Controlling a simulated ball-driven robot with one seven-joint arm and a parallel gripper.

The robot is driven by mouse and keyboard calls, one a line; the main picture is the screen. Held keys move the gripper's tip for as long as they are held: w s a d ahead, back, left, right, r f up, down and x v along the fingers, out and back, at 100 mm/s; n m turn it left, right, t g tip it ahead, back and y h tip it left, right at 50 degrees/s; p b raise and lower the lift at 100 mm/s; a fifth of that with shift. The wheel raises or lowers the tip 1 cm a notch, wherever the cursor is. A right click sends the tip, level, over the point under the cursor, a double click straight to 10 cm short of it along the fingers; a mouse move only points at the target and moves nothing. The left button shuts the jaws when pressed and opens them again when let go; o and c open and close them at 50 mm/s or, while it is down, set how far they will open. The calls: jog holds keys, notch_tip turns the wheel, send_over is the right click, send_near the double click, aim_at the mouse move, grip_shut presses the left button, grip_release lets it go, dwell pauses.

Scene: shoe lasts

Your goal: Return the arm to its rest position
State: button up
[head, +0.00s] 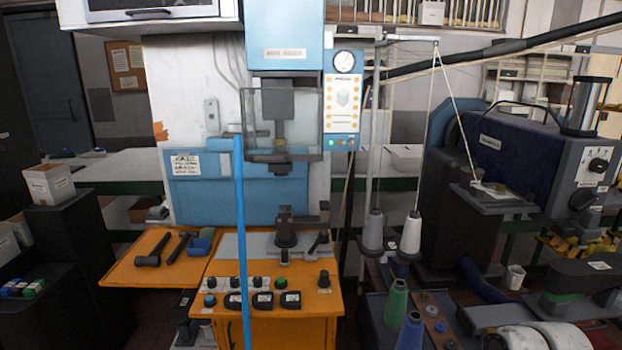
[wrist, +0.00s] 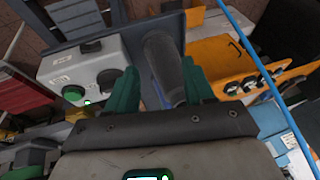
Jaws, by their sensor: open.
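My gripper (wrist: 161,80) shows in the wrist view with its two green fingers spread apart. It is open. A dark grey rounded thing (wrist: 165,62) appears between and beyond the fingers; I cannot tell how far off it is, and the fingers do not close on it. In the head view neither my arm nor my gripper is visible.
A blue press machine (head: 285,110) stands over an orange bench (head: 265,325) with tools and knobs. Thread cones (head: 411,235) and a dark blue machine (head: 525,150) stand at right. A grey control box (wrist: 90,75) and orange panel (wrist: 235,68) lie below my gripper.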

jog(key=s+f+g+h, duration=0.1)
jog(key=s+f, duration=0.3)
jog(key=s, duration=0.6)
jog(key=s+a+f+m+g+h+b, duration=0.1)
jog(key=s+f, duration=0.4)
jog(key=s, duration=0.5)
jog(key=s+f+h+b, duration=0.1)
jog(key=s+f, duration=0.4)
jog(key=s, duration=0.6)
jog(key=shift+a+g, duration=0.15)
jog(key=shift+g, duration=0.25)
